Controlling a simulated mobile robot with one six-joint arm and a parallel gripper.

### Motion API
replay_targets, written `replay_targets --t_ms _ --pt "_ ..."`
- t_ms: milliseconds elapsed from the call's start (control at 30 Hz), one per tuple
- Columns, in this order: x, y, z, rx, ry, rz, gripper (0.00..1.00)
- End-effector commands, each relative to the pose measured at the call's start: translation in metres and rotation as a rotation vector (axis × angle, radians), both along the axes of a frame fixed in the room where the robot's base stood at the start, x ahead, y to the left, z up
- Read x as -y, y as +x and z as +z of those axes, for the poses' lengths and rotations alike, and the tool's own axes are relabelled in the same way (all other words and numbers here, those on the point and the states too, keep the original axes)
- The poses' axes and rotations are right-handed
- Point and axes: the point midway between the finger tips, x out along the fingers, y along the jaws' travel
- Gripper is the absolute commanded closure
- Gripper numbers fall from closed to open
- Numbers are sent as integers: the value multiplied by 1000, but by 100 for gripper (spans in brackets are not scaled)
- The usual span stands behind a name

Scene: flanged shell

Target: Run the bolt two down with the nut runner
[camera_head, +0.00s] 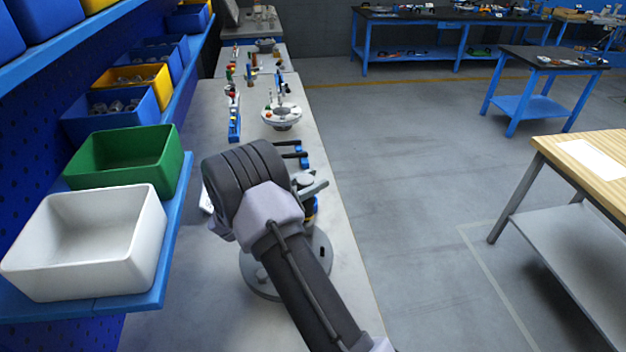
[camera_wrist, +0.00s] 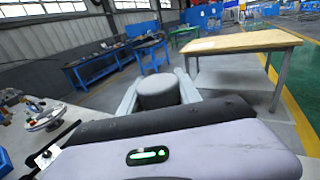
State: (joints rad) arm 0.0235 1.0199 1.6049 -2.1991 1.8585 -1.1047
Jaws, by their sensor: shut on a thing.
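In the wrist view, the nut runner's round grey top (camera_wrist: 158,90) sits between the two light grey fingers of my gripper (camera_wrist: 160,95). The grey round flanged shell (camera_head: 259,277) is on the bench below, largely hidden by my arm. A small dark spot shows near its right rim, but I cannot tell whether it is a bolt. The nut runner's tip and bolt two cannot be made out.
A pale round part (camera_head: 281,118) stands farther along the bench (camera_head: 215,310), near a blue rack (camera_head: 235,128) of small coloured items. A white bin (camera_head: 90,240) and a green bin (camera_head: 125,160) are on the left shelf. Open floor lies right of the bench.

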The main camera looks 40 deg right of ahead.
Motion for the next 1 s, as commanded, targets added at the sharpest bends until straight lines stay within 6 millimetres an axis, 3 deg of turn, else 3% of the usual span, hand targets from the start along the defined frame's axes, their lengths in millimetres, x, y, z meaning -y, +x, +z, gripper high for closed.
replay_targets --t_ms 1000 --pt "0 0 -5 -1 0 1 100"
